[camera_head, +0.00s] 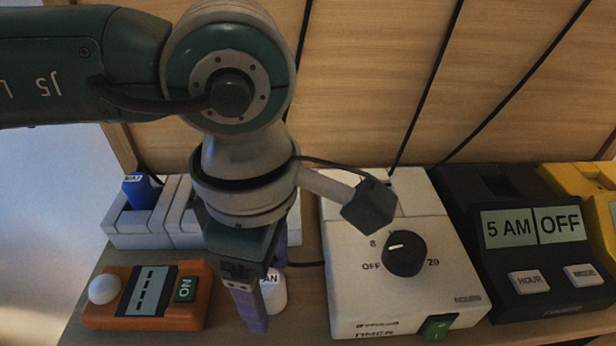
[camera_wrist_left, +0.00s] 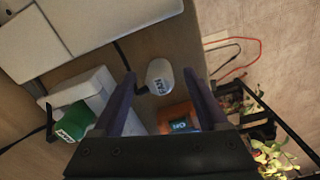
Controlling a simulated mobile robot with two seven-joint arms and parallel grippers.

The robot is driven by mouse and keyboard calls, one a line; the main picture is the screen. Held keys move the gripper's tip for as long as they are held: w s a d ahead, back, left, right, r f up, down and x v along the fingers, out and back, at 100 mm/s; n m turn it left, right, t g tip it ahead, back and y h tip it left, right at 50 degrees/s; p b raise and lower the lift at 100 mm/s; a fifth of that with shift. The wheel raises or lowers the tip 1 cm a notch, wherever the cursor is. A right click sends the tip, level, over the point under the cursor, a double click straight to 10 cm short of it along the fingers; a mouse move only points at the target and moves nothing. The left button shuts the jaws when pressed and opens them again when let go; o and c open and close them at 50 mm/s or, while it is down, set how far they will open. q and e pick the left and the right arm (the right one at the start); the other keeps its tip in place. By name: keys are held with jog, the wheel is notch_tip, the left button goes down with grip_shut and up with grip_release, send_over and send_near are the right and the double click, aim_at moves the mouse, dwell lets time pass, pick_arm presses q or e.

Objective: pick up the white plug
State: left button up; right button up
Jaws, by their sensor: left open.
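The white plug (camera_head: 275,292), with a dark-lettered label, stands on the wooden shelf between the orange switch box and the white timer. My left gripper (camera_head: 264,302) points down at it, open; its near finger hides part of the plug in the head view. In the left wrist view the white plug (camera_wrist_left: 160,72) shows between the two fingertips of my left gripper (camera_wrist_left: 160,74), with a gap on each side, so it is not gripped. My right gripper is not in view.
A white power strip (camera_head: 124,241) holding a blue plug (camera_head: 138,192) stands behind. The orange switch box (camera_head: 196,310) is to the left. The white timer (camera_head: 350,290) with a black dial is close on the right, then a black clock timer (camera_head: 500,195). Cables run up the wooden back panel.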

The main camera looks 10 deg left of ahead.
pick_arm(q)
jog(key=shift+c, duration=0.2)
grip_shut()
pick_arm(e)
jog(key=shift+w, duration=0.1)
pick_arm(q)
jog(key=shift+r, duration=0.1)
dwell(0.4)
